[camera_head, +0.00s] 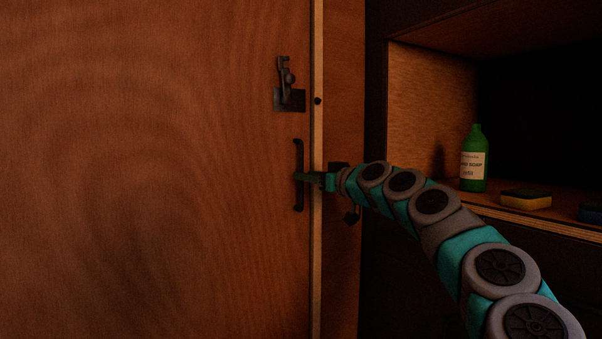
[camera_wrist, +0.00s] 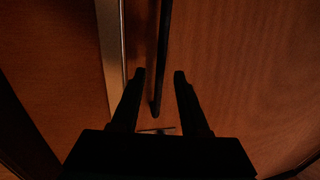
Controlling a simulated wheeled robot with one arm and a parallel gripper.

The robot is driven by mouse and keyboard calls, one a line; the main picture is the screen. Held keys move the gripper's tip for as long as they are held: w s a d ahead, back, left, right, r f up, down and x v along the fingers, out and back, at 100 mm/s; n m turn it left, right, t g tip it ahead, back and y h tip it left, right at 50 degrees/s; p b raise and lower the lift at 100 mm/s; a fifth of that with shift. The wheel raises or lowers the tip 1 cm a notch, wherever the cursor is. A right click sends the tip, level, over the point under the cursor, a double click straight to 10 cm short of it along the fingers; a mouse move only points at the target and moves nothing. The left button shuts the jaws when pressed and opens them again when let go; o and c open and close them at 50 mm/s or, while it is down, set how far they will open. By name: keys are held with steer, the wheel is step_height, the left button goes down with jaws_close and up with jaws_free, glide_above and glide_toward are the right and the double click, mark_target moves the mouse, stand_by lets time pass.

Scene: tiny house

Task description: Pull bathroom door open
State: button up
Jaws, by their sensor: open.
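The wooden bathroom door (camera_head: 150,170) fills the left of the head view and appears shut against its frame. Its dark vertical bar handle (camera_head: 298,150) is near the door's right edge, below a dark metal latch (camera_head: 289,95). My gripper (camera_head: 301,177) is at the lower half of the handle. In the wrist view, the two dark fingers of my gripper (camera_wrist: 158,78) are apart, with the handle (camera_wrist: 163,50) running down between them. The fingers show no clear contact with the handle. The door (camera_wrist: 240,70) lies behind them.
To the right of the door frame (camera_head: 343,80) is an open wooden shelf (camera_head: 560,226). It holds a green soap bottle (camera_head: 474,160) and a yellow sponge (camera_head: 525,199). My arm reaches in front of the dark cabinet below it.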

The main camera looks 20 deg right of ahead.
steer(key=shift+p+x, duration=0.3)
steer(key=shift+x, duration=1.3)
steer(key=shift+c, duration=0.2)
jaws_close()
